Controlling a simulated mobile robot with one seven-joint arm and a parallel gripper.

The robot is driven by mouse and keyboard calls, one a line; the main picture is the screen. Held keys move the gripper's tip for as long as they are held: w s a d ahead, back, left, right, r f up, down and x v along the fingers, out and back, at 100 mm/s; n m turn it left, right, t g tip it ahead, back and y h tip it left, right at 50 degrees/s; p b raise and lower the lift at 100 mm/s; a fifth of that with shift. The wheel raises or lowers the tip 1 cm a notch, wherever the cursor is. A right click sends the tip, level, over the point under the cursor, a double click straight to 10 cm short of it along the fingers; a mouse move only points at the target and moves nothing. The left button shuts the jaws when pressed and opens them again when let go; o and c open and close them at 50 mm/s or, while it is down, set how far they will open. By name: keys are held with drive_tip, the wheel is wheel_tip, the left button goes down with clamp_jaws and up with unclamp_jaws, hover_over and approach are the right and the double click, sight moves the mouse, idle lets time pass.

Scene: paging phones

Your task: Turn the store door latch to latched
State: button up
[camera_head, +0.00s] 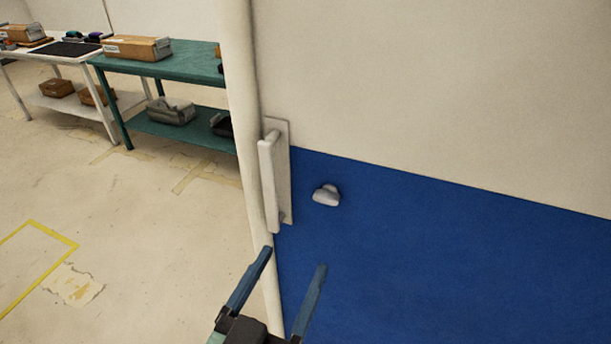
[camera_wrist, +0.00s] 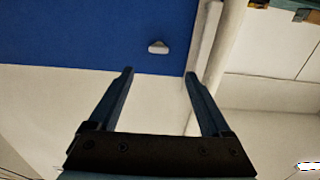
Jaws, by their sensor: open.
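The latch is a small pale grey knob (camera_head: 326,196) on the blue lower part of the door (camera_head: 450,250), right of the long white upright handle (camera_head: 268,185). It looks wider than tall. My gripper (camera_head: 295,258) is open and empty, below the knob in the head view. In the wrist view the knob (camera_wrist: 158,47) shows just beyond and between the fingertips of my gripper (camera_wrist: 159,72). The fingers look apart from it. I cannot tell whether the knob is turned to latched.
A pale door edge or post (camera_head: 240,90) stands left of the handle, close to my left finger. A green table (camera_head: 185,62) and a white table (camera_head: 30,50) with boxes stand at the back left. The floor (camera_head: 150,250) on the left is clear.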

sight(324, 201)
drive_tip(key=p+x, duration=0.4)
drive_tip(key=x, duration=0.7)
drive_tip(key=shift+w+d, duration=0.15)
drive_tip(key=shift+d, duration=0.05)
drive_tip(key=shift+w+d, duration=0.2)
drive_tip(key=shift+w, duration=0.35)
clamp_jaws()
